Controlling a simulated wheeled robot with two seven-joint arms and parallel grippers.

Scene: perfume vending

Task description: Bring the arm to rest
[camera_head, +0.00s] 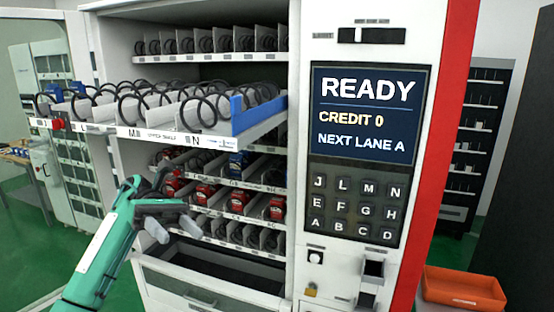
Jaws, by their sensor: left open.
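My left gripper (174,228) is on a teal arm coming up from the lower left. Its jaws are open with nothing between them, and it hangs in front of the vending machine's lower shelves. The white vending machine (297,150) fills the middle of the view. Its upper shelf tray (160,135) is pulled out toward me above the gripper, with black coils and a blue piece at its right end. My right gripper does not show.
Red boxes (205,193) stand in coil lanes on a lower shelf. The machine's screen (358,116) reads READY, CREDIT 0, NEXT LANE A, above a lettered keypad (353,208). An orange bin (463,289) is at the lower right. Green floor (25,240) shows at left.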

